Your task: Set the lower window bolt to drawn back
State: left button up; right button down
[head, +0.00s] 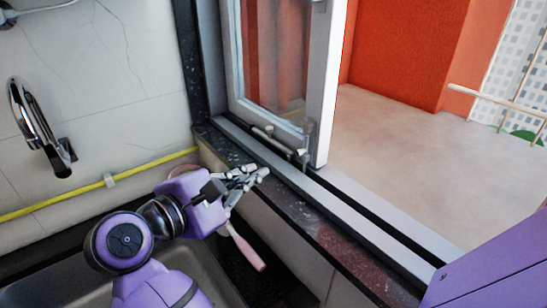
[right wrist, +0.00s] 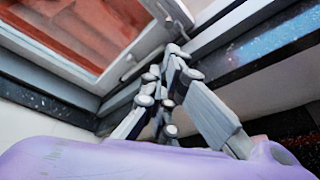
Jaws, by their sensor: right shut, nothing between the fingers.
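The window sash (head: 322,90) has a white frame and stands swung open over the sill. The lower window bolt (head: 305,143) is a small grey metal piece at the sash's bottom corner. I cannot tell clearly how far its rod is drawn. In the right wrist view the sash (right wrist: 85,72) fills the upper left, with grey metal hardware near its corner. My right gripper (head: 254,172) is shut and empty, left of and below the bolt, apart from it. Its fingers also show in the right wrist view (right wrist: 168,75). My left gripper is not in view.
A light rod (head: 270,140) lies along the window frame beside the bolt. A dark stone sill (head: 300,208) runs under the window. A tap (head: 40,130), a yellow pipe (head: 90,186) and a sink (head: 40,278) are at left. A pink handle (head: 246,250) is below my gripper.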

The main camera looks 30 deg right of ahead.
jog(key=p+x, duration=0.2)
jog(key=x, duration=0.7)
jog(key=shift+d+r, duration=0.1)
jog(key=shift+r, duration=0.05)
jog(key=shift+w+d+f+p, duration=0.2)
jog(key=shift+d+p, duration=0.1)
jog(key=shift+d, duration=0.1)
jog(key=shift+a+r, duration=0.1)
jog(key=shift+r, duration=1.35)
